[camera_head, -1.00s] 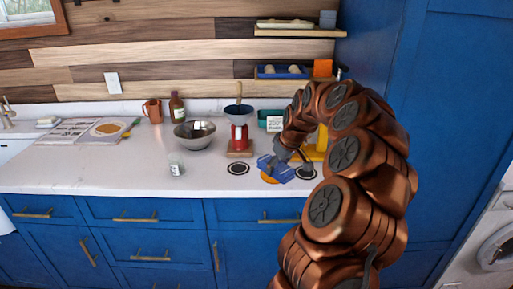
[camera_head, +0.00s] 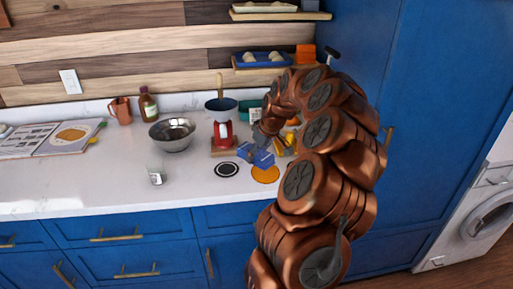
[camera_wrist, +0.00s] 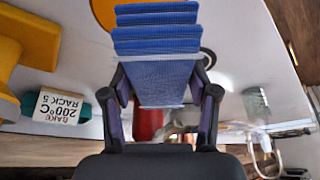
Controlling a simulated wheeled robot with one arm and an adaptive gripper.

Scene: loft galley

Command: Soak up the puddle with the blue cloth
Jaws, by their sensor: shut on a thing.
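My gripper (camera_wrist: 160,92) is shut on the blue cloth (camera_wrist: 158,62), a folded, ridged blue pad between the two fingers. In the head view the cloth (camera_head: 256,155) is at the end of my arm, over the counter. A flat, round orange patch (camera_head: 265,175), which looks like the puddle, lies on the white counter just in front of and below the cloth in the picture. The patch also shows at the top of the wrist view (camera_wrist: 103,12), partly covered by the cloth. The cloth's height above the counter is hard to tell.
A black ringed disc (camera_head: 226,170) lies left of the patch. A red device (camera_head: 222,133), metal bowl (camera_head: 172,134) and small glass (camera_head: 156,176) stand further left. A yellow object (camera_wrist: 32,42) and labelled card (camera_wrist: 61,106) are close by. The front-left counter is clear.

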